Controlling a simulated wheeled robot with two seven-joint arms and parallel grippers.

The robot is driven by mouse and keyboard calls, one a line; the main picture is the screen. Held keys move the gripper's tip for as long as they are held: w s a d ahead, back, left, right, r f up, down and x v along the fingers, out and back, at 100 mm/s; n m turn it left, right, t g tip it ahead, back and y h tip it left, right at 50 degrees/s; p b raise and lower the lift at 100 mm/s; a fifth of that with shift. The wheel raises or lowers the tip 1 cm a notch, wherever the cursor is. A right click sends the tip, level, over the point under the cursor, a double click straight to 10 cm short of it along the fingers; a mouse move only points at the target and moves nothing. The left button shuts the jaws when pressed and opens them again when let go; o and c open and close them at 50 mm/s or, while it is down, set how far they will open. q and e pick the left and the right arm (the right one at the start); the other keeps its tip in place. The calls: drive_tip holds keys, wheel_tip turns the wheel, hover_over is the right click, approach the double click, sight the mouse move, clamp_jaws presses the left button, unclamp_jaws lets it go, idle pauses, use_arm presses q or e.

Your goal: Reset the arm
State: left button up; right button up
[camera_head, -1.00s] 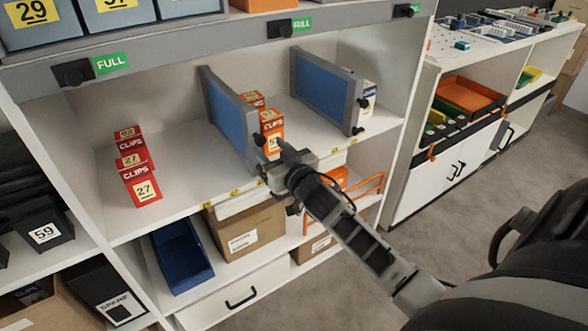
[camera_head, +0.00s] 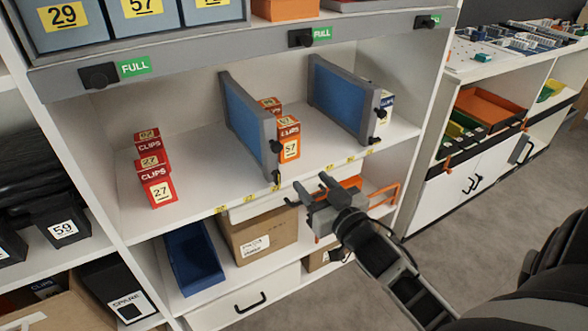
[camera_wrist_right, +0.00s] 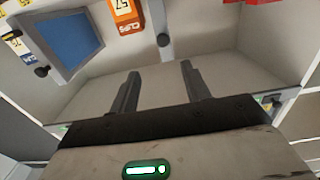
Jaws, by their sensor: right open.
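My right gripper (camera_head: 316,188) is open and empty in front of the shelf's front edge, at about the height of the middle shelf (camera_head: 205,187). Its two fingers also show apart in the right wrist view (camera_wrist_right: 158,85), with nothing between them. An orange box marked 57 (camera_head: 289,140) stands on the middle shelf between two blue dividers, back from the gripper. It also shows in the wrist view (camera_wrist_right: 126,14). My left gripper is not in view.
Red clip boxes (camera_head: 157,184) stand at the shelf's left. Blue dividers (camera_head: 246,117) (camera_head: 338,95) jut toward the front edge. Below are a blue bin (camera_head: 193,259), a cardboard carton (camera_head: 258,232) and an orange wire frame (camera_head: 384,194). Open floor lies at lower right.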

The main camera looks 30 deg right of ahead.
drive_tip(key=s+a+f+n+g+y, duration=0.1)
drive_tip(key=s+a+f+g, duration=0.1)
drive_tip(key=a, duration=0.4)
drive_tip(key=s+a+f+n+g+y+p, duration=0.1)
drive_tip(key=s+a+f+g+y, duration=0.1)
drive_tip(key=s+a+f, duration=0.3)
drive_tip(key=s+a+f+n+g+y+p, duration=0.1)
drive_tip(key=s+a+f+g+y, duration=0.1)
drive_tip(key=s+a, duration=0.5)
drive_tip(key=shift+a+f+g, duration=0.4)
drive_tip(key=shift+f+g, duration=0.3)
drive_tip(key=shift+f, duration=0.15)
idle(0.7)
